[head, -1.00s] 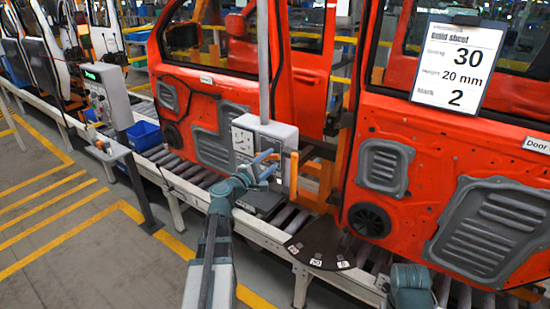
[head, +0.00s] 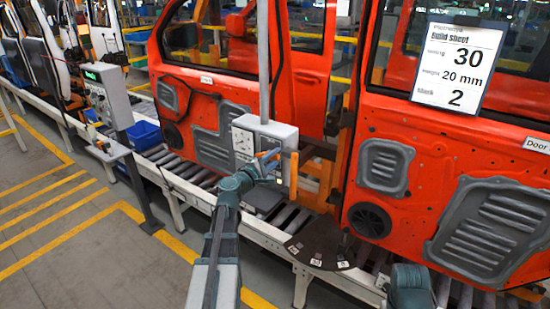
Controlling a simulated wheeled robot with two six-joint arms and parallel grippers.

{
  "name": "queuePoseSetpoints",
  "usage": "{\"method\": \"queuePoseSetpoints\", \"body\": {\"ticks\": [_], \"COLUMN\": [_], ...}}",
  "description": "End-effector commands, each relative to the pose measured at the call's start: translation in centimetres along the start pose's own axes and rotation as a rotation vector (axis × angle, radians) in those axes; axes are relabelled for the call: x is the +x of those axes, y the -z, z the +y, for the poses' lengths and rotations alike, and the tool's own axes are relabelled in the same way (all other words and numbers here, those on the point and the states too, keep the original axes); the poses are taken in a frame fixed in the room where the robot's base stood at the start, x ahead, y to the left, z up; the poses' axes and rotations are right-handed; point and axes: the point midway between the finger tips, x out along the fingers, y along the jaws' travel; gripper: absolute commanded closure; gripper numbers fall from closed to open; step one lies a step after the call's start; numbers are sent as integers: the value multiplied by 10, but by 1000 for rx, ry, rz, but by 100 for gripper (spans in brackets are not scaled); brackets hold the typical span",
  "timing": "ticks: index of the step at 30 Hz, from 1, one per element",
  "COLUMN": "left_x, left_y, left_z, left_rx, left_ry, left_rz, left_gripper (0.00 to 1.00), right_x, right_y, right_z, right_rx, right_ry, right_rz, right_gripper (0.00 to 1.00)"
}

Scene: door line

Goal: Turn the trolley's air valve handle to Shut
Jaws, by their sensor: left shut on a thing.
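The grey valve box (head: 283,140), with white gauge faces on its front, stands in front of the orange-red door by an upright grey post. My left gripper (head: 270,160) reaches up from below to the box's lower front. Its jaws are shut on the air valve handle, which the fingers mostly hide. The handle's exact angle and any Shut mark are too small to read. My right gripper is out of view; only a teal part of my right arm shows at the bottom.
An upright orange bar (head: 294,175) stands just right of my left gripper. A dark fan-shaped plate (head: 318,248) with small white labels lies lower right. The roller conveyor (head: 181,170) runs behind. A control stand (head: 108,92) is at left, with open floor before it.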

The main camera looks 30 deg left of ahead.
Motion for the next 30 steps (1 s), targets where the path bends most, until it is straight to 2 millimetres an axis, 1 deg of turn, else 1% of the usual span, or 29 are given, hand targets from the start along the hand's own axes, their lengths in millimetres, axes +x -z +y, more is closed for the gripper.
{"method": "queuePoseSetpoints", "body": {"ticks": [7,15,18,28,29,30], "left_x": [0,0,0,0,0,0], "left_y": [0,2,2,2,2,2], "left_z": [-2,-13,-14,-14,-14,-14], "left_rx": [21,248,297,317,317,317], "left_ry": [0,0,0,2,2,1], "left_rz": [0,0,0,0,0,0], "left_gripper": [100,100,100,100,69,62], "right_x": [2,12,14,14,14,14], "right_y": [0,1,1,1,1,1], "right_z": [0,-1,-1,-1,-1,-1], "right_rx": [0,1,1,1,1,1], "right_ry": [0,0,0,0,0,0], "right_rz": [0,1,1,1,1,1], "right_gripper": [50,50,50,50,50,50]}}
